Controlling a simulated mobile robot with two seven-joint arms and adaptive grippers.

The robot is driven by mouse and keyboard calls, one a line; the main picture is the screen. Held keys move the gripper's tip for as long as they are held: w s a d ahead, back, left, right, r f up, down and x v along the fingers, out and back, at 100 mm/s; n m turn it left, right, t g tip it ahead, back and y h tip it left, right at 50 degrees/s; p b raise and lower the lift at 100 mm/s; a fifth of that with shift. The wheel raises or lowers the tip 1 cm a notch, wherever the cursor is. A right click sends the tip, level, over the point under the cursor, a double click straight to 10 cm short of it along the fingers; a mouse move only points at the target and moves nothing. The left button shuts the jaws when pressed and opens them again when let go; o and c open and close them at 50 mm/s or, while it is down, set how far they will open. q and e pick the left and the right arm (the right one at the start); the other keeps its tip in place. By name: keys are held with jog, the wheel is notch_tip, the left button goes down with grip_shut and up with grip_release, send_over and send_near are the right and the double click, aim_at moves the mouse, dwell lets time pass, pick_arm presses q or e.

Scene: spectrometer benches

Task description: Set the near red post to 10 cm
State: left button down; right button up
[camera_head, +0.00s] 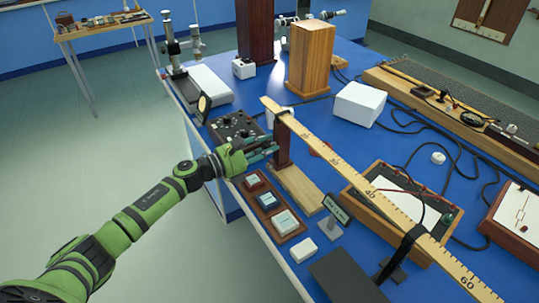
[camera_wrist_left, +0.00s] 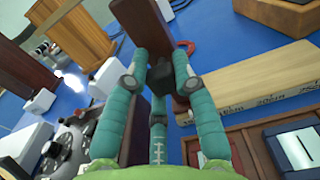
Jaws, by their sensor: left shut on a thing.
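The near red post (camera_head: 283,143) is a dark red-brown upright block. It stands by the far left end of a pale wooden board (camera_head: 298,190), under the raised end of the long yellow ruler (camera_head: 345,170). My left gripper (camera_head: 273,149) is shut on the post from the left, its green fingers around the post's sides. In the left wrist view the post (camera_wrist_left: 136,25) rises between the fingers (camera_wrist_left: 157,85), and the board (camera_wrist_left: 255,78) shows printed centimetre marks, with 20 cm readable. The fingers hide the post's foot, so its exact mark cannot be read. My right gripper is not in view.
A black knob box (camera_head: 235,128) and a brown tray of small meters (camera_head: 262,212) sit close to my left gripper. A wooden block (camera_head: 310,58), a white box (camera_head: 358,104) and cables lie beyond. A framed panel (camera_head: 385,195) lies right, partly under the ruler.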

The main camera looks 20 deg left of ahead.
pick_arm(q)
jog(key=shift+w+a+r, duration=0.1)
jog(key=shift+r, duration=0.2)
jog(key=c, duration=1.1)
grip_release()
jog(key=shift+f, duration=0.1)
jog(key=shift+f, duration=0.1)
jog(key=v, duration=1.2)
